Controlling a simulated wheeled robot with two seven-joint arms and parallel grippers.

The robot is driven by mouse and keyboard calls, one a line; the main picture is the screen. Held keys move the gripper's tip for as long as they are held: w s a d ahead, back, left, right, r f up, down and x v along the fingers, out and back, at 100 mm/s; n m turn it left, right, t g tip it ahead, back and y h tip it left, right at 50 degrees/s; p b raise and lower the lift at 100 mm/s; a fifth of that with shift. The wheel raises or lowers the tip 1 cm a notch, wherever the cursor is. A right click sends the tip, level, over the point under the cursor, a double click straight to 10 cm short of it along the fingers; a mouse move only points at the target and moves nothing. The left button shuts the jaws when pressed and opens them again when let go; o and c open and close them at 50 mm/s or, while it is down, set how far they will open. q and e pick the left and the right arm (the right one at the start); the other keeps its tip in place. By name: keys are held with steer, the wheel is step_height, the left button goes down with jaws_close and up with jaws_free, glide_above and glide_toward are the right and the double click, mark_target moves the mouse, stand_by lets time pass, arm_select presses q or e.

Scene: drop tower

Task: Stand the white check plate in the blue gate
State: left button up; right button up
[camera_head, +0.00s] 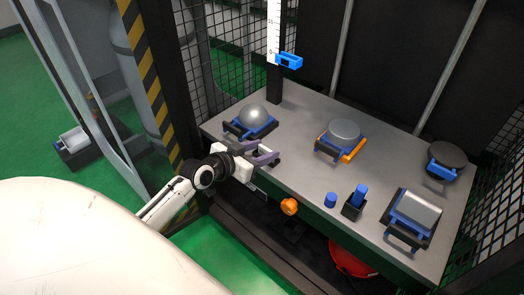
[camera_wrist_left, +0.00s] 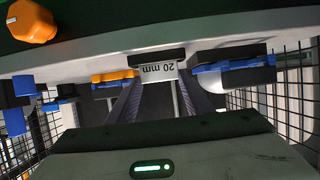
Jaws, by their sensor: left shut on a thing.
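The white check plate, marked "20 mm", shows upside down in the left wrist view (camera_wrist_left: 158,71) between my left fingers, against a dark block. In the head view my left gripper (camera_head: 268,152) is shut on the white plate (camera_head: 265,149) at the table's front left edge; the fingers hide part of it. I cannot tell whether the plate is clear of the dark block. My right gripper is not in view.
The grey table (camera_head: 300,180) carries a silver ball (camera_head: 252,116) in a blue cradle, a grey cylinder (camera_head: 345,131) with an orange front, a dark disc (camera_head: 447,154) and a silver cylinder (camera_head: 417,209). Mesh walls flank the table.

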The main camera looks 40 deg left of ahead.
arm_select(q)
steer(key=shift+f, duration=0.15)
steer(key=o, duration=1)
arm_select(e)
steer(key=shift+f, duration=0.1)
arm_select(q)
steer(key=shift+f+b, duration=0.2)
steer(key=shift+b, duration=0.5)
steer(key=p+v, duration=0.2)
steer(key=v, duration=0.3)
steer(key=p+v, duration=0.2)
steer(key=v, duration=0.3)
steer(key=shift+s+d+f, duration=0.1)
steer(key=shift+s+f, duration=0.05)
steer(key=shift+s, duration=0.15)
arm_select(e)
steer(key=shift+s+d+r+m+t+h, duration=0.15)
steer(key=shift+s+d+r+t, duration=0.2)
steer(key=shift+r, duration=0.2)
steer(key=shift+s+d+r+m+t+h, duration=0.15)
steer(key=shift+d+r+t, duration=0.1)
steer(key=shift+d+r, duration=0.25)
